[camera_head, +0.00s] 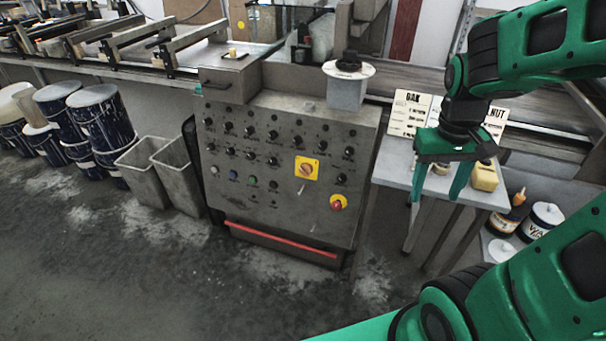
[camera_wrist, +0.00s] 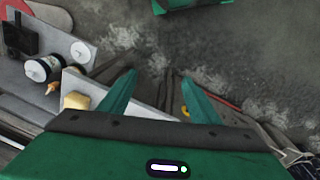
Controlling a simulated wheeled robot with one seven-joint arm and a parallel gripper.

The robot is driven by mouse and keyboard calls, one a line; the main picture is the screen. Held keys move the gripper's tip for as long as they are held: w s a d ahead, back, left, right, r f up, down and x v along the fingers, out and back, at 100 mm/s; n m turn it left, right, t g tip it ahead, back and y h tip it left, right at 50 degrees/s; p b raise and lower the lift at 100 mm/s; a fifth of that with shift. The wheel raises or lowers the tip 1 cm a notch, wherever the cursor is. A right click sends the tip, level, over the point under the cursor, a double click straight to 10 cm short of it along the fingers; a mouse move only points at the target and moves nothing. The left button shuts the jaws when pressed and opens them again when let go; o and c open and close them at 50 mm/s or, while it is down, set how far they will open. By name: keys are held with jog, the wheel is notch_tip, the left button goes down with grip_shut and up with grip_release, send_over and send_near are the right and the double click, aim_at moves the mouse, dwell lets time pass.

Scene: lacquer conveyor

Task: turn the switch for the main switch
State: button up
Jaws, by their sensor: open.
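The grey control panel (camera_head: 240,190) stands in the middle of the head view, with rows of small black knobs and several coloured buttons. A rotary switch with a red-orange knob on a yellow square plate (camera_head: 307,168) sits on its right half. My gripper (camera_head: 437,198) is open and empty, pointing down to the right of the panel, in front of the small side table. In the wrist view its two green fingers (camera_wrist: 157,95) are spread with nothing between them.
The side table (camera_head: 399,175) holds signs and a yellow container (camera_head: 485,176). Cans (camera_head: 546,214) stand below it at right. Grey bins (camera_head: 172,172) and blue drums (camera_head: 100,120) stand left of the panel. The floor before the panel is clear.

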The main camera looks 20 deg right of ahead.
jog(key=w+a+f+n+t+h, duration=0.1)
jog(key=w+a+f+n, duration=0.25)
jog(key=w, duration=0.45)
jog(key=w+a+f+n+h, duration=0.1)
jog(key=w+a+f+n, duration=0.2)
jog(key=w, duration=0.4)
jog(key=n+t+h, duration=0.6)
jog(key=n+t, duration=0.5)
jog(key=n, duration=0.6)
send_near(304, 171)
jog(key=x, duration=0.8)
jog(key=shift+w+d+f, duration=0.1)
jog(key=shift+w+d, duration=0.15)
jog(key=shift+c, duration=0.6)
jog(key=c, duration=0.9)
